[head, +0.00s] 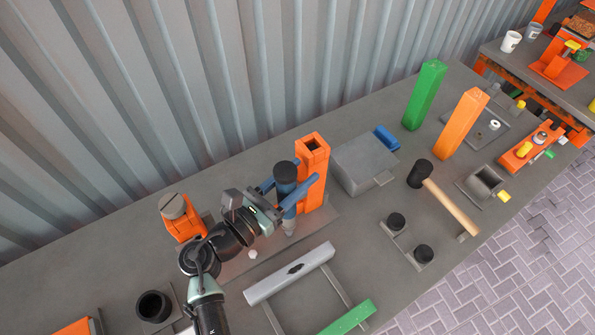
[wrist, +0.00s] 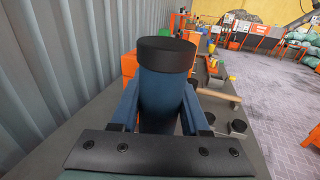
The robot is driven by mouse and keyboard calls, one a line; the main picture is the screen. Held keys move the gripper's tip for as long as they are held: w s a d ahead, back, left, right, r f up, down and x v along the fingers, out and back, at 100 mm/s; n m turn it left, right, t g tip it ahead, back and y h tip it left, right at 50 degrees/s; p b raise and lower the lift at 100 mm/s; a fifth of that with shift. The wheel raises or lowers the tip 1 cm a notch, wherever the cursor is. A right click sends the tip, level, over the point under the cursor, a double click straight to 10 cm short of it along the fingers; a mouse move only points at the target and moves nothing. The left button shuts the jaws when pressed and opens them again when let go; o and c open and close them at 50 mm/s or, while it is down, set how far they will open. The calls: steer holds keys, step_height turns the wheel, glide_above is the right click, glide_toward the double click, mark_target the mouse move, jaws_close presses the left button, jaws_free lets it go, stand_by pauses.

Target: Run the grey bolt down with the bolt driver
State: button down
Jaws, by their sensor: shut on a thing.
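The bolt driver (head: 285,173) is a blue cylinder with a black cap and a pale grey lower tip. My gripper (head: 289,192) is shut on its body, with one blue finger on each side. The driver is roughly upright, and its tip points down at the right part of a grey base plate. I cannot tell whether the tip touches the plate. In the wrist view the driver (wrist: 165,100) stands between my gripper's fingers (wrist: 163,112); its lower end is hidden. A small light-grey piece (head: 253,254), which looks like the grey bolt's head, sits on the plate left of the driver.
An orange square post (head: 313,165) stands close behind the driver. An orange block with a grey round top (head: 173,207) is at left. A grey beam (head: 289,273) lies in front.

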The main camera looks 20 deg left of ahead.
step_height(320, 180, down, 4)
steer(key=b, duration=0.2)
steer(key=shift+w+f+b, duration=0.1)
steer(key=shift+f+b, duration=0.05)
steer(key=shift+b, duration=0.15)
steer(key=shift+p, duration=0.35)
stand_by(0.9)
steer(key=shift+d+f+b, duration=0.1)
steer(key=shift+f+b, duration=0.95)
steer(key=shift+f, duration=0.45)
stand_by(1.2)
steer(key=shift+r, duration=0.1)
steer(key=shift+r+p, duration=2.55)
steer(key=shift+r, duration=0.1)
